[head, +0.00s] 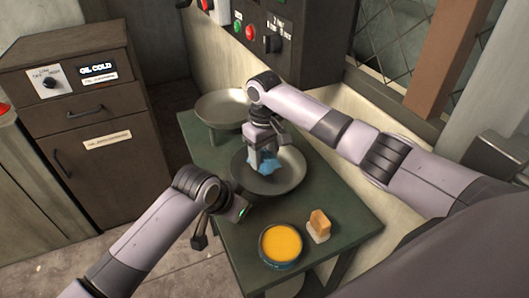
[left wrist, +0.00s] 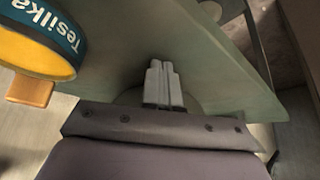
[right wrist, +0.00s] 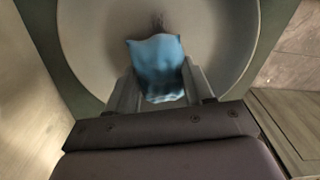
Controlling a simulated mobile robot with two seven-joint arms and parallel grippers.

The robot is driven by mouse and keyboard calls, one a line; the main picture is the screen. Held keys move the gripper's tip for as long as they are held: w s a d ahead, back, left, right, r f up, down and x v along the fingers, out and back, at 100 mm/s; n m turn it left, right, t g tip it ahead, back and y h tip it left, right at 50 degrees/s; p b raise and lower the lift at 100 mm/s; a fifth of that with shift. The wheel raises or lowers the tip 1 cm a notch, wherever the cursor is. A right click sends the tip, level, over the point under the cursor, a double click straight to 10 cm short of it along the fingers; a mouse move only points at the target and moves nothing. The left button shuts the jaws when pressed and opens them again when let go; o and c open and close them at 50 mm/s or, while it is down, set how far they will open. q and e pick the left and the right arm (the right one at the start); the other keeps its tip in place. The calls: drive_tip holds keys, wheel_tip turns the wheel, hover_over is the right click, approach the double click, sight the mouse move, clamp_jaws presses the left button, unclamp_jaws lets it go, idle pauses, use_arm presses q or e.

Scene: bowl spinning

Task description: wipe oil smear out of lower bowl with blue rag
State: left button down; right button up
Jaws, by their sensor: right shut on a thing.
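The lower bowl (head: 288,180), a wide grey dish, sits on the green table nearer to me. My right gripper (head: 264,153) is over it, shut on the blue rag (head: 267,165). The right wrist view shows the rag (right wrist: 158,70) between the fingers, inside the bowl (right wrist: 90,45); whether it touches the bowl's surface is unclear. A dark smear (right wrist: 158,20) shows on the bowl beyond the rag. My left gripper (left wrist: 160,70) has its fingers together and looks empty, low beside the table's left side.
A second grey bowl (head: 222,107) stands behind. A tin of yellow stuff (head: 281,245) and a tan-and-white block (head: 319,227) stand on the table's front part (head: 345,200). A control box (head: 285,40) and wall stand behind; a brown cabinet (head: 85,110) is left.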

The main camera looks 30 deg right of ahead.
sight(272, 177)
drive_tip(key=shift+f, duration=1.05)
idle(0.4)
drive_tip(key=shift+s+d+r, duration=0.1)
drive_tip(key=shift+s+d, duration=0.1)
drive_tip(key=shift+s, duration=1.6)
drive_tip(key=shift+w+a+f, duration=0.15)
drive_tip(key=shift+w+f, duration=0.05)
drive_tip(key=shift+w, duration=0.65)
drive_tip(key=shift+w+a+f, duration=0.1)
drive_tip(key=shift+w+f, duration=0.05)
drive_tip(key=shift+w, duration=0.65)
drive_tip(key=shift+w+r, duration=0.1)
drive_tip(key=shift+r, duration=3)
